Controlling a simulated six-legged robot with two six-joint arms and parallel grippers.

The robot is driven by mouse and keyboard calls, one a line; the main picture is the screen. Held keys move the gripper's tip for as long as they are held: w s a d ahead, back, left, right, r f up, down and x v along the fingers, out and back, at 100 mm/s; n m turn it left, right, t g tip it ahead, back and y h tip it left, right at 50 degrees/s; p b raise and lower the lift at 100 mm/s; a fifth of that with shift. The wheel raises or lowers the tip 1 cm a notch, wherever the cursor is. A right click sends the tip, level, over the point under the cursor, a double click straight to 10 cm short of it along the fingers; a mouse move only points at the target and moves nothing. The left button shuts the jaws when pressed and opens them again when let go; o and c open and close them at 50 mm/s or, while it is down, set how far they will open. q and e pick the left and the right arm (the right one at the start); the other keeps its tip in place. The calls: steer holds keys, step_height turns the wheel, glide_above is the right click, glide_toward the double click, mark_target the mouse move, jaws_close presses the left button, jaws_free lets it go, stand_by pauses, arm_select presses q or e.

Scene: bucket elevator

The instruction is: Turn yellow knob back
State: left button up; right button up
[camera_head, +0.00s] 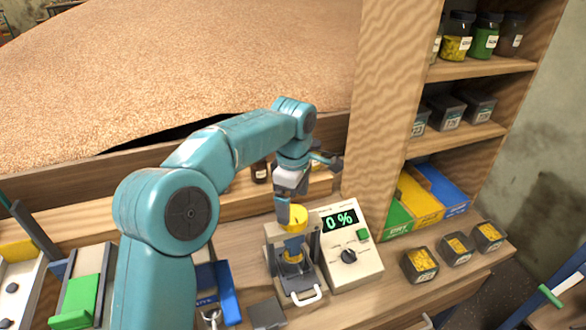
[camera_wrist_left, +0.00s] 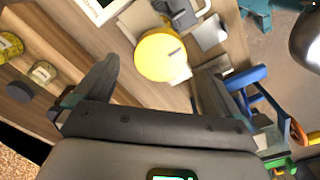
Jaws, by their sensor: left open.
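The yellow knob (camera_head: 297,217) sits on top of the grey device (camera_head: 277,232) on the bench. In the left wrist view it is a round yellow disc (camera_wrist_left: 156,58) with a short dark mark near its right edge. My left gripper (camera_head: 308,190) is just above the knob, with one finger hanging down beside it in the head view. In the wrist view the two dark fingers of the gripper (camera_wrist_left: 165,68) are spread wide, with the knob between and beyond them. Nothing is held; I cannot tell whether a finger touches the knob. My right gripper does not show.
A white meter (camera_head: 348,262) reading 0 % stands right of the device, with a black dial and green button. A white handle (camera_head: 305,297) sticks out in front. Small bins of yellow grain (camera_head: 419,265) stand at right. A wooden post (camera_head: 385,110) rises behind.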

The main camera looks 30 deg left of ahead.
mark_target(293, 214)
arm_select(q)
step_height(293, 214, up, 13)
steer(key=p, duration=0.2)
steer(key=shift+f+p, duration=0.15)
steer(key=shift+p, duration=0.15)
steer(key=shift+s, duration=0.1)
